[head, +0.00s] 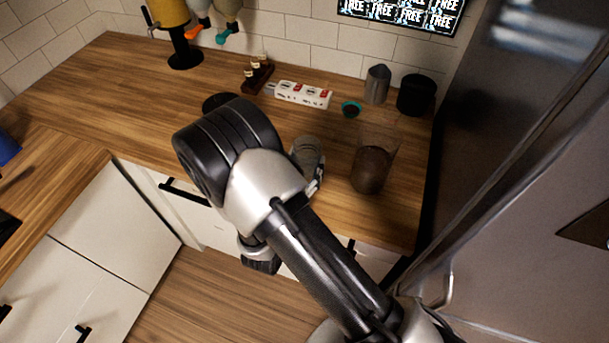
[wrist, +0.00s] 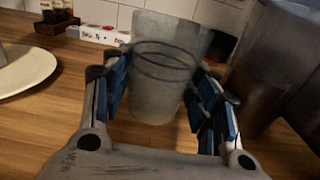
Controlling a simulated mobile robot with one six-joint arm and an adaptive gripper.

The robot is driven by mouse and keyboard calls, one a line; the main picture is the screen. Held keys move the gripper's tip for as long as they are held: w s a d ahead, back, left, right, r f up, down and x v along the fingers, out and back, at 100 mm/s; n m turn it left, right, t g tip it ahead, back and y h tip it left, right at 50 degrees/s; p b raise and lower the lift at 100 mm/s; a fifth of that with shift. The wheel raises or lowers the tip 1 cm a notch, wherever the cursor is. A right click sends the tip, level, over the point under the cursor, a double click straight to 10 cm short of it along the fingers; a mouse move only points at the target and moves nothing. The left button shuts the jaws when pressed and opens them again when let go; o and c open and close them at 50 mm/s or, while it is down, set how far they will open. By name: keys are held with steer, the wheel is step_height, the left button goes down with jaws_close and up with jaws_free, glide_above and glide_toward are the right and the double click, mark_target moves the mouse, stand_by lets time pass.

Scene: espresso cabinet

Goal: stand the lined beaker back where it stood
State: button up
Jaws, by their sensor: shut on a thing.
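The lined beaker (wrist: 165,72) is a clear, slightly tapered cup with dark rings around its upper part. My gripper (wrist: 163,84) has its blue-padded fingers on both sides of the beaker and is shut on it. The beaker looks upright or nearly so, low over the wooden counter; I cannot tell whether its base touches. In the head view the beaker (head: 308,150) shows just past my wrist, near the counter's front edge, and my gripper (head: 317,182) is mostly hidden by my arm.
A large clear container with brown contents (head: 370,170) stands close on the right. A white plate (wrist: 28,68) lies to the left.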

mark_target(304, 174)
steer(key=shift+f+b, duration=0.55)
steer(key=shift+f, duration=1.4)
steer(key=shift+f, duration=0.1)
steer(key=shift+f, duration=0.15)
steer(key=o, duration=1.1)
steer(key=shift+c, duration=0.2)
steer(key=shift+r, duration=0.2)
